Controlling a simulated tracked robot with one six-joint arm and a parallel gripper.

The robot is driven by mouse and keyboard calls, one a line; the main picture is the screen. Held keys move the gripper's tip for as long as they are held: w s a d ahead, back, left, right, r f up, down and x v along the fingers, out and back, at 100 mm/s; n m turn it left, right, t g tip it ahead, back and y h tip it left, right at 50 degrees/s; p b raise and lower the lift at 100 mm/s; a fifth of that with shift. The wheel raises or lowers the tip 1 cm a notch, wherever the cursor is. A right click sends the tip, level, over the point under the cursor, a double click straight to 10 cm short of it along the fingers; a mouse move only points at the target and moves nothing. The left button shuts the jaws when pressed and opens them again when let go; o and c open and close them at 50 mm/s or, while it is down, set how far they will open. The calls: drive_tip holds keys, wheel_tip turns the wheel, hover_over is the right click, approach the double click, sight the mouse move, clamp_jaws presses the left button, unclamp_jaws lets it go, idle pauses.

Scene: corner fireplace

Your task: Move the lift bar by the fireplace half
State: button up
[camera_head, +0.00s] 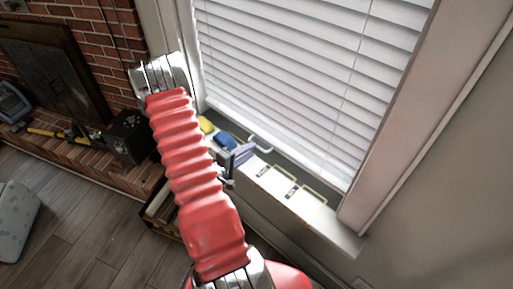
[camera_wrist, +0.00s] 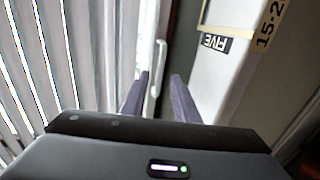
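The lift bar, a thin white bent handle (camera_head: 262,144), shows at the sill beside the bottom of the window blind in the head view. In the wrist view the lift bar (camera_wrist: 158,62) runs upright in the picture, ahead of the gap between my fingers. My gripper (camera_head: 242,154) is over the sill close to the bar, its purple fingers parted. In the wrist view my gripper (camera_wrist: 159,98) is open and empty. Whether either finger touches the bar I cannot tell. The bar's lower end in the wrist view is partly hidden by my gripper.
The white blind (camera_head: 300,75) covers the window just behind the bar. The sill (camera_head: 327,222) carries labels and tape-marked outlines, with a yellow item (camera_head: 206,124) and a blue item (camera_head: 226,140) near my gripper. A brick fireplace (camera_head: 60,75) stands at left, with a black box (camera_head: 128,135) on its hearth.

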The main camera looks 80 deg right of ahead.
drive_tip(key=shift+x, duration=2.65)
drive_tip(key=shift+c, duration=0.3)
clamp_jaws()
